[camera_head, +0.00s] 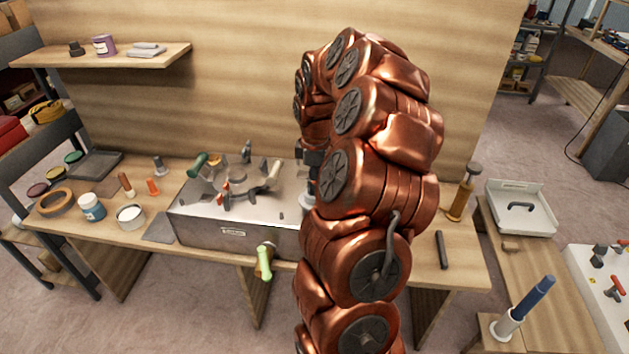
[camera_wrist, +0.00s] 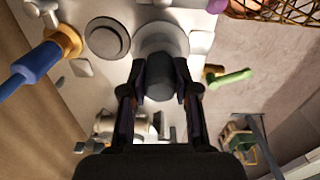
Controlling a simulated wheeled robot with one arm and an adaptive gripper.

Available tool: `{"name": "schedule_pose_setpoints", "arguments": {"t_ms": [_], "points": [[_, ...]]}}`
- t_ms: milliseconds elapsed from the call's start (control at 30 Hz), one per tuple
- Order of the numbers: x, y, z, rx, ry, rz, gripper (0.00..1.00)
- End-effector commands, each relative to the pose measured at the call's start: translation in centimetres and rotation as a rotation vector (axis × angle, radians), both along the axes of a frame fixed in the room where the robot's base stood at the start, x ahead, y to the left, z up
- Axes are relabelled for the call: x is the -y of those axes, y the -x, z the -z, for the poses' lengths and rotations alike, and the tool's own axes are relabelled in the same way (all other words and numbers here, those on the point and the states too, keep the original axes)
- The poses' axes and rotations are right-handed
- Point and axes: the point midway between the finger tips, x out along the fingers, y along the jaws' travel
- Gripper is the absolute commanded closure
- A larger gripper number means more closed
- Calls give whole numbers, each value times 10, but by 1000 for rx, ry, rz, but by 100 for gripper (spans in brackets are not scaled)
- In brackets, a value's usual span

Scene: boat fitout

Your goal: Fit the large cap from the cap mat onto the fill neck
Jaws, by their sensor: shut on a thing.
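My gripper (camera_wrist: 160,92) is shut on a dark grey round thing (camera_wrist: 160,80), which looks like the large cap. In the wrist view it lies in front of a pale round flange (camera_wrist: 160,36), possibly the fill neck; I cannot tell whether they touch. In the head view my copper-coloured arm covers most of the gripper and the right end of the steel box (camera_head: 232,233). A thin grey mat (camera_head: 160,229) lies left of the box, and a dark tray-like mat (camera_head: 97,164) lies behind it; I cannot tell which is the cap mat.
A lever with a pale green handle (camera_head: 265,263) sticks out from the box's front. Several fittings with handles crowd the box top. A grey disc (camera_wrist: 107,38) and a blue handle (camera_wrist: 35,62) lie left of the gripper in the wrist view. Jars (camera_head: 92,208) stand at the bench's left.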

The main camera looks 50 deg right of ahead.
Motion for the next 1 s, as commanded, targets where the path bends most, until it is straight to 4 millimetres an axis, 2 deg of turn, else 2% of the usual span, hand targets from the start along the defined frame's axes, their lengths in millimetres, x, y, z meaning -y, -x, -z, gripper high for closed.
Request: {"name": "schedule_pose_setpoints", "arguments": {"t_ms": [500,1000], "points": [[0,0,13,0,0,0,100],[0,0,13,0,0,0,100]]}}
